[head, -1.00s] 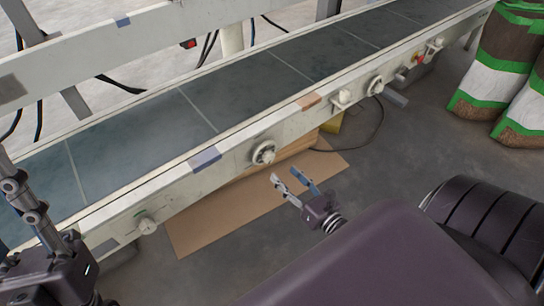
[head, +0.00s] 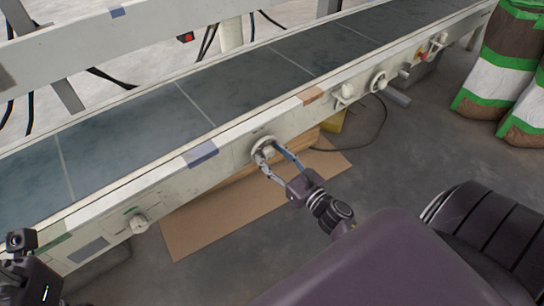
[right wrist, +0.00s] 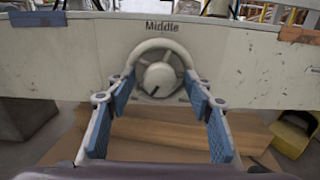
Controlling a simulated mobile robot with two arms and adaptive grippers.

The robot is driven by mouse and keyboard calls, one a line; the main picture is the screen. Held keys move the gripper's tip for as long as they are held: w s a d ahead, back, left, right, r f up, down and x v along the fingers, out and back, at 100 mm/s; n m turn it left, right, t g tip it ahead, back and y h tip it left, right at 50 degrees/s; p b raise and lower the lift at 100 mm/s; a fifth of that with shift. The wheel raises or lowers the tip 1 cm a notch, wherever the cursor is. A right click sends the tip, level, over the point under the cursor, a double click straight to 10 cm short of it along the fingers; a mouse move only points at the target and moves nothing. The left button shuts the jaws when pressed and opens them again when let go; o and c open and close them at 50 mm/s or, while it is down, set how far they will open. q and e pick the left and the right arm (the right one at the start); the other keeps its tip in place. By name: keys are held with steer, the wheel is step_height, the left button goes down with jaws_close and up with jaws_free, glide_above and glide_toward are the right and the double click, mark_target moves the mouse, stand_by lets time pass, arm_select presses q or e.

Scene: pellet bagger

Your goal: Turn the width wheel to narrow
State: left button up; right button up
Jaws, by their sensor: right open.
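The width wheel (head: 264,147) is a pale round handwheel with a hub on the conveyor's near side rail. In the right wrist view the wheel (right wrist: 158,72) has the word "Middle" above it; lower lettering is mostly hidden by the fingers. A dark mark on the hub points down and slightly left. My right gripper (head: 268,155) is open with its fingertips at the wheel. In the right wrist view its blue-padded fingers (right wrist: 160,98) stand either side of the wheel's lower part; contact cannot be told. Part of my left arm shows at the lower left; its fingers are not clear.
The conveyor belt (head: 140,125) runs behind the rail. Other knobs (head: 139,223) and a second wheel (head: 377,82) sit along the rail. Cardboard (head: 215,225) lies on the floor below. Green-striped bags (head: 508,75) stand at the right.

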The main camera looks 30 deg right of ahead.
steer(key=c, duration=1.2)
steer(key=shift+o, duration=0.2)
